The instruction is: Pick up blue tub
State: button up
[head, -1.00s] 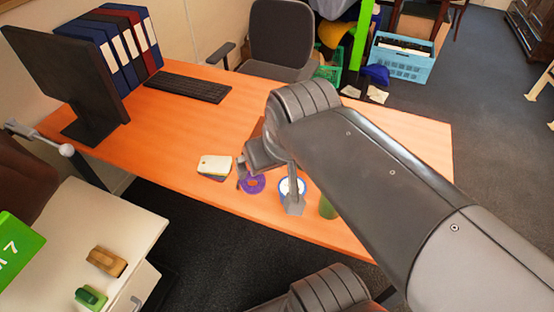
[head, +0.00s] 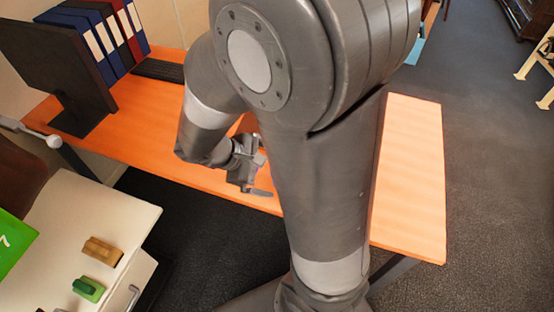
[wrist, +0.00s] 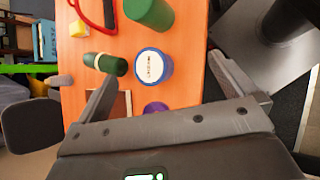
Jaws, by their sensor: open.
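The blue tub (wrist: 166,67) stands on the orange desk in the wrist view, with a white lid or label on top. My arm hides it in the head view. My gripper (wrist: 178,90) is open and empty. Its two fingers reach forward on either side of the picture, and the tub lies ahead between them, apart from both. In the head view my gripper (head: 252,178) is over the front edge of the desk.
Near the tub stand a large green cylinder (wrist: 150,13), a dark green cylinder (wrist: 105,63) and a purple object (wrist: 155,108). A red-handled thing (wrist: 105,14) lies farther off. A monitor (head: 65,60) and several binders (head: 110,35) occupy the orange desk (head: 412,180); its right part is clear.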

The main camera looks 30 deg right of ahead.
jog(key=w+f+n+t+h, duration=0.1)
jog(key=f+n, duration=0.2)
jog(key=w+a+f+n+t+h, duration=0.1)
jog(key=f+n+h, duration=0.1)
jog(key=f+n, duration=0.1)
jog(key=w+f+n+t+h, duration=0.1)
jog(key=w+f+n+h, duration=0.1)
jog(key=f+n, duration=0.1)
jog(key=shift+a+f, duration=0.35)
jog(key=shift+f, duration=0.15)
jog(key=x, duration=1)
jog(key=shift+w+d, duration=0.2)
jog(key=shift+d, duration=0.05)
jog(key=c, duration=1.1)
jog(key=shift+r, duration=0.15)
